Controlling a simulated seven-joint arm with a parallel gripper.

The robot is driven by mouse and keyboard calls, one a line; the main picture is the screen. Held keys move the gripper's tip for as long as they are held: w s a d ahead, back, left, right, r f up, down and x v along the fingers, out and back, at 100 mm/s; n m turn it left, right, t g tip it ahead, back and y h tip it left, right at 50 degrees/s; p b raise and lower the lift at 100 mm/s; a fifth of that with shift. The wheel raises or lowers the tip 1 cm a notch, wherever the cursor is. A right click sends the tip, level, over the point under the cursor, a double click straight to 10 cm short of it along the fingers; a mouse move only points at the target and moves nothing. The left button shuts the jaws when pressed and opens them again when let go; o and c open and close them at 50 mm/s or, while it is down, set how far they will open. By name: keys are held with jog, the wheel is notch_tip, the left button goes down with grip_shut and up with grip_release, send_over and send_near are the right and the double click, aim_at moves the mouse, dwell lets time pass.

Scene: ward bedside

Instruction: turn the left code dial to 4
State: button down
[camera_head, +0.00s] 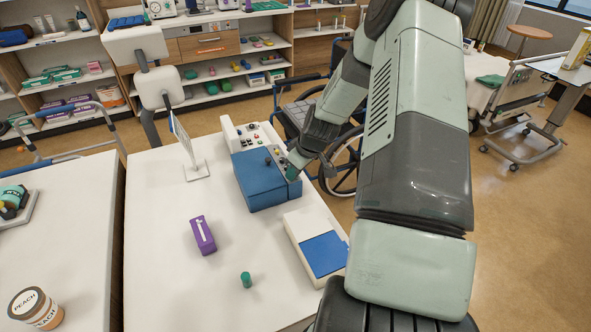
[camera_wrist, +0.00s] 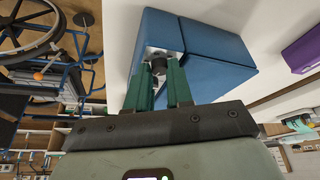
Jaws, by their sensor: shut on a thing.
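A blue box (camera_head: 262,185) stands on the white table, with a pale metal panel (camera_head: 282,168) on its right side. My gripper (camera_head: 292,172) reaches down to that panel from the right. In the wrist view the blue box (camera_wrist: 195,50) fills the upper middle. There the green fingers of my gripper (camera_wrist: 160,75) are shut on a small dark dial (camera_wrist: 158,66) at the panel. The fingers hide most of the dial and part of the panel. I cannot read any number, nor tell from these frames whether this is the left dial.
A white panel with coloured knobs (camera_head: 240,134) stands behind the box. A white-and-blue tray (camera_head: 322,252), a purple box (camera_head: 203,235) and a green cylinder (camera_head: 246,279) are in front. A sign stand (camera_head: 195,171) is left. A wheelchair (camera_head: 345,172) stands beyond the table's right edge.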

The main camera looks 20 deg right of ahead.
jog(key=m, duration=0.1)
jog(key=m+h, duration=0.1)
jog(key=m, duration=0.2)
jog(key=shift+a+t+h, duration=0.3)
jog(key=shift+t, duration=0.1)
jog(key=shift+a+m+h, duration=0.1)
jog(key=shift+m+h, duration=0.6)
jog(key=shift+m, duration=1.3)
jog(key=c, duration=1.3)
grip_release()
